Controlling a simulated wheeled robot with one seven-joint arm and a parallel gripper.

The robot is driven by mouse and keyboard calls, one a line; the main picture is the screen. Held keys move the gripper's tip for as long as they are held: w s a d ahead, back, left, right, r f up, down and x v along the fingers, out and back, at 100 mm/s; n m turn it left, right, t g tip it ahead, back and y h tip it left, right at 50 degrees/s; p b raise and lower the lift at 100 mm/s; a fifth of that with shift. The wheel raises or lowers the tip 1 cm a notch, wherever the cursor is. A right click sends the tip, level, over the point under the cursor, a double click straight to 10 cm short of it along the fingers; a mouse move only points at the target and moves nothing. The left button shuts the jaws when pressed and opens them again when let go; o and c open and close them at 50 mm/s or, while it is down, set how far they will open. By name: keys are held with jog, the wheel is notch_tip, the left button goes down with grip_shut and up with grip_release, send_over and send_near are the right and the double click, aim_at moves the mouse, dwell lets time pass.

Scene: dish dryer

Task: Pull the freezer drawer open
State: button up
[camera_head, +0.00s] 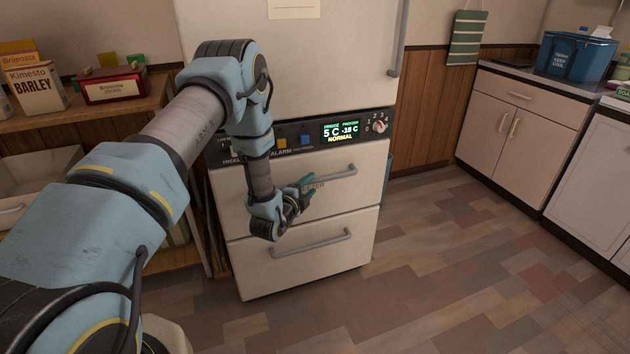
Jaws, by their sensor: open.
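The white fridge-freezer (285,60) stands in front of me with a dark control panel and a lit display (340,131). Below the panel are two closed drawers. I cannot tell whether the fingers touch the handle.
A wooden shelf (75,121) with a barley box (37,85) and a red box (114,87) is at left. Beige cabinets (500,127) and a blue cooler (575,54) are at right. The tiled floor (440,270) in front and right of the freezer is clear.

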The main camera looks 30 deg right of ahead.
aim_at(313, 182)
jog(key=shift+x, duration=2)
jog(key=shift+c, duration=0.3)
jog(key=shift+a, duration=0.1)
grip_shut()
